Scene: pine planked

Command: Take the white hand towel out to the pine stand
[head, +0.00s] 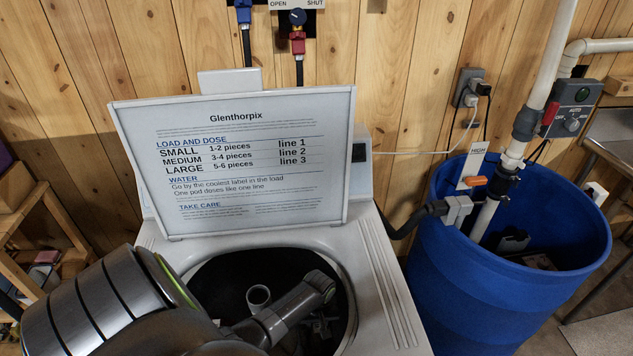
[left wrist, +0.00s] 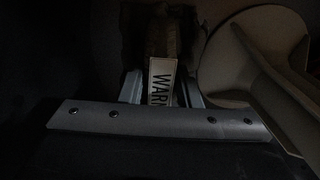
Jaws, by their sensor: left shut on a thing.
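My left arm reaches down into the open washer drum (head: 230,275). In the left wrist view my left gripper (left wrist: 160,88) is shut on a cloth (left wrist: 161,42) with a white tag (left wrist: 161,80), lettered "WAR…", between its fingers. The cloth looks tan in the dim light; I cannot tell for sure that it is the white hand towel. The fingertips are hidden in the head view. A wooden stand (head: 14,188), likely the pine stand, is at the left edge of the head view. My right gripper is not in view.
The washer's raised lid (head: 240,160) carries a printed notice and stands behind the opening. The agitator (head: 258,297) rises in the drum beside my arm; its fins show right of the gripper in the wrist view. A blue barrel (head: 475,290) with pipes stands right.

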